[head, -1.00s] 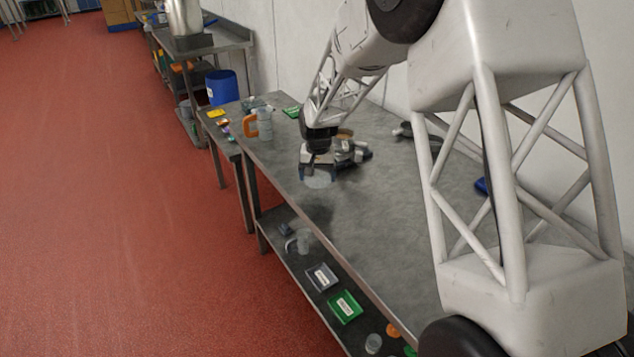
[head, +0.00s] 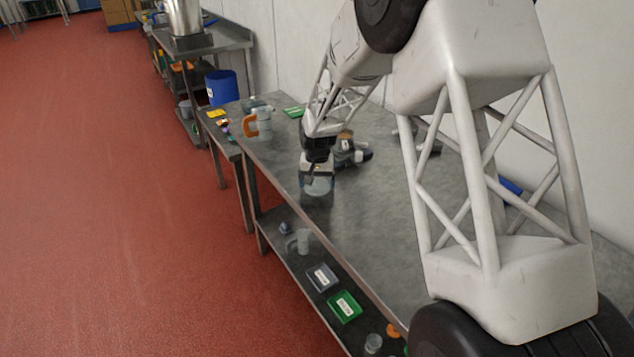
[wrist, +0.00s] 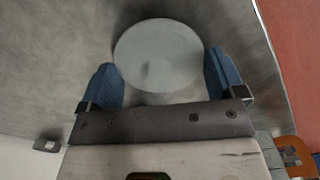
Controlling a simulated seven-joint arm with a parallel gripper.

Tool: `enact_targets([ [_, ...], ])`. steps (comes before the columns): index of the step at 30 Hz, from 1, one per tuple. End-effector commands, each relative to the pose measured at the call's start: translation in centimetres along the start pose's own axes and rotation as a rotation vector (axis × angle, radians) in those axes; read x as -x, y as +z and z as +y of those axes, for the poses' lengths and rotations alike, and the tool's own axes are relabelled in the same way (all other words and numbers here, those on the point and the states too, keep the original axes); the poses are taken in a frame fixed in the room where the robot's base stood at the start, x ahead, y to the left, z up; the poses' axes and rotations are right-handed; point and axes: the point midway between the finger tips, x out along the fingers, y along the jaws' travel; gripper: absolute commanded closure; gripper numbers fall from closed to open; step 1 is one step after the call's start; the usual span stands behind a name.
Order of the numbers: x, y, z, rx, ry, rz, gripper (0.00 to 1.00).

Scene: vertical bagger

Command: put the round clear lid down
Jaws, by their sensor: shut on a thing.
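The round clear lid (wrist: 158,56) is a pale translucent disc between the two blue fingertips of my gripper (wrist: 163,82) in the wrist view. In the head view my gripper (head: 317,180) is over the left part of the grey metal table (head: 370,230), with the lid (head: 319,187) at its fingertips. My gripper is shut on the lid. The lid looks close above the tabletop; whether it touches cannot be told.
A clear jug with an orange handle (head: 262,124) stands at the table's far left end. Dark and grey items (head: 352,152) lie just behind my gripper. A lower shelf holds a grey tray (head: 322,277) and a green tray (head: 345,306). The tabletop in front is clear.

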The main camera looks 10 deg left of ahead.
Motion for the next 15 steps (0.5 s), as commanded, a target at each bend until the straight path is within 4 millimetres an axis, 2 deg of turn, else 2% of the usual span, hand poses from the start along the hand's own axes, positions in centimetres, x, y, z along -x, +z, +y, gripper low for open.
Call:
enact_targets([
  [10,-0.3,0.02,0.01,0.0,0.0,-0.001,0.34],
  [11,-0.29,0.02,0.0,0.0,0.0,0.0,0.08],
  [12,-0.27,0.02,0.0,0.0,0.0,0.0,0.02],
  [15,-0.27,0.02,0.0,0.0,0.0,0.0,0.0],
])
